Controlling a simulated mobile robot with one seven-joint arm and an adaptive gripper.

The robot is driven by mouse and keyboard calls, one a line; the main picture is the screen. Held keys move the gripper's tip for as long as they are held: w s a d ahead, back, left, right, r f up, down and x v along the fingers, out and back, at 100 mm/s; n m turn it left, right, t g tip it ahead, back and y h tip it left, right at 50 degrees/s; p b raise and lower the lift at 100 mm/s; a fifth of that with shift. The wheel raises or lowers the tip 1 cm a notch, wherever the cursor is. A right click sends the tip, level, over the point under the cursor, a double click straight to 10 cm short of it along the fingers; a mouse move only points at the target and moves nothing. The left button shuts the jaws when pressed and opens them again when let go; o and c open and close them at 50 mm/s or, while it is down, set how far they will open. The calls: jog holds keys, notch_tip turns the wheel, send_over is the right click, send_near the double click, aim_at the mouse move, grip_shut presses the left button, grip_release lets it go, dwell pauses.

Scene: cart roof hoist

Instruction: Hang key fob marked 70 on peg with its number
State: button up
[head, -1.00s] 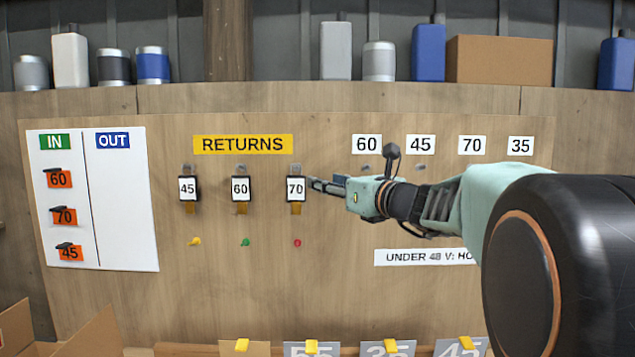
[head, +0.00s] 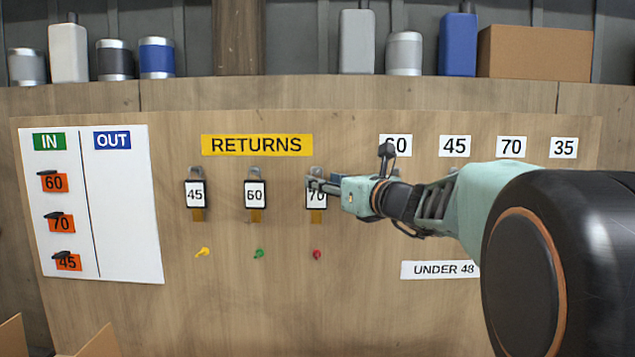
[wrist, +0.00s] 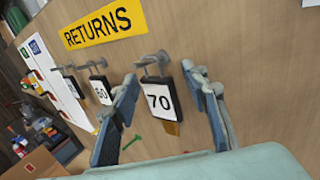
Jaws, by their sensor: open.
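The key fob marked 70 (head: 316,200) hangs on a returns hook, the rightmost of three under the yellow RETURNS sign (head: 257,145). In the wrist view the fob (wrist: 160,101) shows its white face between the fingers of my gripper (wrist: 158,115), which are apart and do not appear to touch it. In the head view my gripper (head: 322,187) is at the fob and covers part of its top. The number label 70 (head: 511,146) is on the board at the right. The peg under it is hidden behind my arm.
Fobs 45 (head: 195,194) and 60 (head: 255,195) hang to the left. Labels 60, 45 (head: 455,146) and 35 (head: 563,148) flank label 70. Yellow, green and red small pegs (head: 317,254) sit below the fobs. An IN/OUT panel (head: 125,210) is at the left.

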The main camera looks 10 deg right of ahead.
jog(key=shift+s, duration=0.1)
grip_shut()
jog(key=c, duration=1)
grip_release()
grip_shut()
jog(key=shift+s+r, duration=0.1)
jog(key=shift+r, duration=0.45)
jog(key=shift+s+a+r, duration=0.15)
jog(key=shift+s, duration=0.6)
jog(key=shift+s+a+r, duration=0.2)
jog(key=shift+s, duration=0.55)
jog(key=shift+s+a+r, duration=0.15)
jog(key=shift+s, duration=0.6)
